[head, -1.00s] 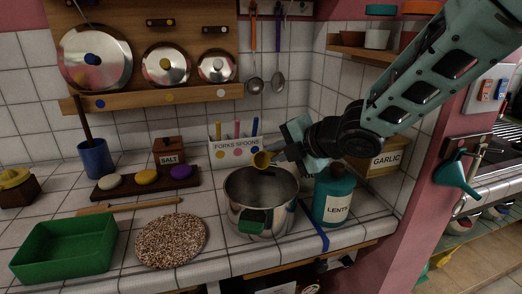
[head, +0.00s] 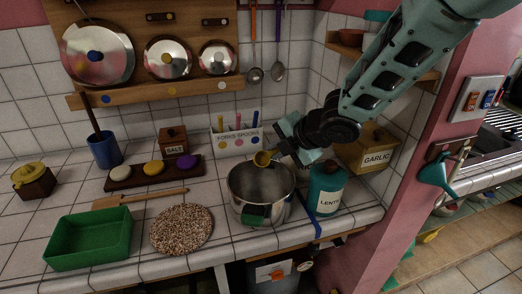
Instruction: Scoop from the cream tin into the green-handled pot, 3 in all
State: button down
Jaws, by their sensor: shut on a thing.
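The green-handled pot (head: 236,201) is a steel pot standing open on the tiled counter, its green handle (head: 256,214) facing me. My gripper (head: 286,147) is shut on a yellow scoop (head: 262,159). The scoop's bowl is over the far side of the pot's mouth, apart from the pot as far as I can tell. I cannot tell what the scoop holds, and the pot's bottom is partly hidden in shadow.
A speckled round mat (head: 181,230) and a green tray (head: 88,240) lie left of the pot. A forks and spoons holder (head: 236,142) stands behind it. A garlic box (head: 370,150) is behind my arm. A blue strap (head: 314,220) lies by the teal tin.

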jog(key=shift+r+m+g+h+p, duration=0.25)
jog(key=shift+g+h+p, duration=0.35)
jog(key=shift+p, duration=2.75)
jog(key=shift+r+m+g+h+p, duration=0.2)
jog(key=shift+g+h+p, duration=0.4)
jog(key=shift+p, duration=2.75)
jog(key=g+h+p, duration=0.1)
jog(key=p, duration=1)
jog(key=shift+r, duration=0.2)
jog(key=m+g+h, duration=0.1)
jog(key=g+h, duration=0.2)
jog(key=shift+r, duration=0.15)
